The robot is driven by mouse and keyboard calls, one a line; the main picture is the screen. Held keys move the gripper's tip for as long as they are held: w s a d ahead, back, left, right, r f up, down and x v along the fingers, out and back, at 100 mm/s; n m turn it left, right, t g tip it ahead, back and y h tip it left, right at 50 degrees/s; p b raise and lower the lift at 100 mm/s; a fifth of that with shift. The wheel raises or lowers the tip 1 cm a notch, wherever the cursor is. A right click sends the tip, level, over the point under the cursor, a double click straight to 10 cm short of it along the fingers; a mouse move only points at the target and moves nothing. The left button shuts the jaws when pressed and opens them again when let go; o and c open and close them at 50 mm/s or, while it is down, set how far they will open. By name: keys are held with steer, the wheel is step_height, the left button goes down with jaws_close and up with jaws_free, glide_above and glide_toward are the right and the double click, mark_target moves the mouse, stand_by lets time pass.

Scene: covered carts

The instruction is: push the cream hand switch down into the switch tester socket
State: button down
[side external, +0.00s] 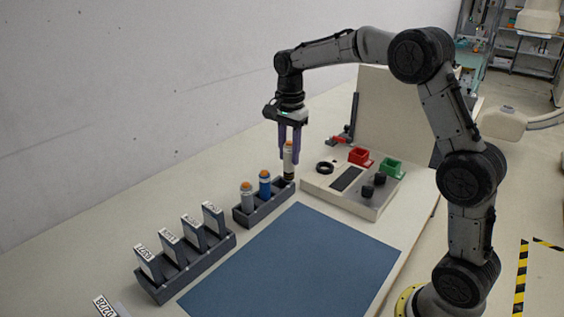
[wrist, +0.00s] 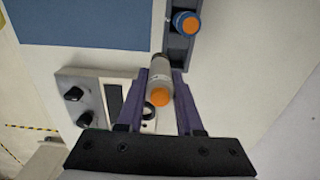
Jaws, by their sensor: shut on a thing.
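The cream hand switch (side external: 288,168) has an orange button on top and a dark lower end. My gripper (side external: 289,156) points down with its purple fingers shut on the switch, which is upright above the right end of the dark rack (side external: 252,216). I cannot tell whether its lower end is clear of the rack. In the wrist view the cream switch (wrist: 160,76) sits between the fingers (wrist: 161,82). The switch tester (side external: 362,205) is a cream box just right of the rack. Its black ring socket (side external: 325,168) looks empty and is partly hidden behind a finger in the wrist view.
A grey switch (side external: 247,196) and a blue switch (side external: 265,184) stand in the rack. The tester carries black knobs (side external: 367,191). Red (side external: 360,156) and green (side external: 391,167) bins stand behind it. A blue mat (side external: 295,262) lies clear in front. Labelled blocks fill a second rack (side external: 188,270).

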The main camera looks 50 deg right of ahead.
steer(key=shift+s+a+r+n, duration=0.6)
steer(key=shift+s+a+r, duration=0.1)
steer(key=shift+s+r, duration=3.45)
steer(key=w+d+f, duration=0.1)
steer(key=w+d, duration=0.5)
steer(key=d, duration=0.4)
steer(key=d+f+m, duration=0.1)
steer(key=d+f, duration=0.5)
steer(key=f, duration=0.2)
steer(key=shift+f, duration=0.3)
steer(key=shift+f, duration=2.1)
steer(key=shift+c, duration=2.4)
jaws_free()
